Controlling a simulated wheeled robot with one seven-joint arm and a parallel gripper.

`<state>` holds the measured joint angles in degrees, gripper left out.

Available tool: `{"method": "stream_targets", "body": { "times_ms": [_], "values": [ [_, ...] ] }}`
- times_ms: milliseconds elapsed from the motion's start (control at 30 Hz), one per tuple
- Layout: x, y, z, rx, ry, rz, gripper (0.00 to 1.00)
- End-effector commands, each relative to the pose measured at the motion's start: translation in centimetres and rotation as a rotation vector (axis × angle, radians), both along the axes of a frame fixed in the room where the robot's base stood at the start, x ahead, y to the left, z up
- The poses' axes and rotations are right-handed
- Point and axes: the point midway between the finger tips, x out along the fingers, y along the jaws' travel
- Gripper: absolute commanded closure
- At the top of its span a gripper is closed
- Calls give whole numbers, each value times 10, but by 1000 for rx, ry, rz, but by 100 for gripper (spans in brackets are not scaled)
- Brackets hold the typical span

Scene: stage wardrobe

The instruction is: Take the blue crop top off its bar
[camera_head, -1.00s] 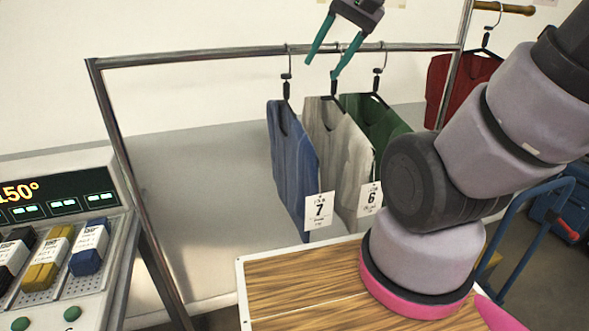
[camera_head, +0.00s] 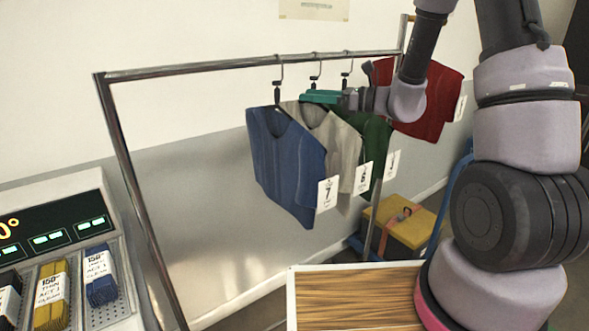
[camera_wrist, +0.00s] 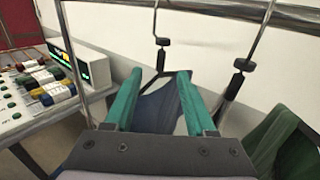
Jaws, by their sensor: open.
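The blue crop top (camera_head: 285,165) hangs from a dark hanger on the metal bar (camera_head: 200,68), leftmost of the row, with a white tag marked 7. My gripper (camera_head: 304,97) has teal fingers, level with the hangers' necks, just right of the blue top's hanger and partly over the grey top's hanger. In the wrist view my gripper (camera_wrist: 156,90) is open and empty. The blue top (camera_wrist: 160,108) shows between and beyond its fingers, with its hanger upright ahead. I see no contact with the hanger.
The grey top (camera_head: 338,145) and green top (camera_head: 375,140) hang close on the right. A red top (camera_head: 425,100) hangs further right. A control panel (camera_head: 60,240) stands at the left, and a wood-topped surface (camera_head: 350,300) lies in front. A yellow case (camera_head: 398,222) sits behind.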

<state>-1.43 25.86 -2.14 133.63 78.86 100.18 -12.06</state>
Motion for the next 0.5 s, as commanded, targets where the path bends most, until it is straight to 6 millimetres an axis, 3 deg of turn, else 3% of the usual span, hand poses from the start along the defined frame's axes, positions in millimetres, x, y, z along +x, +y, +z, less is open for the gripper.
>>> {"method": "stream_targets", "body": {
  "times_ms": [500],
  "values": [
    [25, 53, -3, 14, 10, -15, 44]
  ]
}}
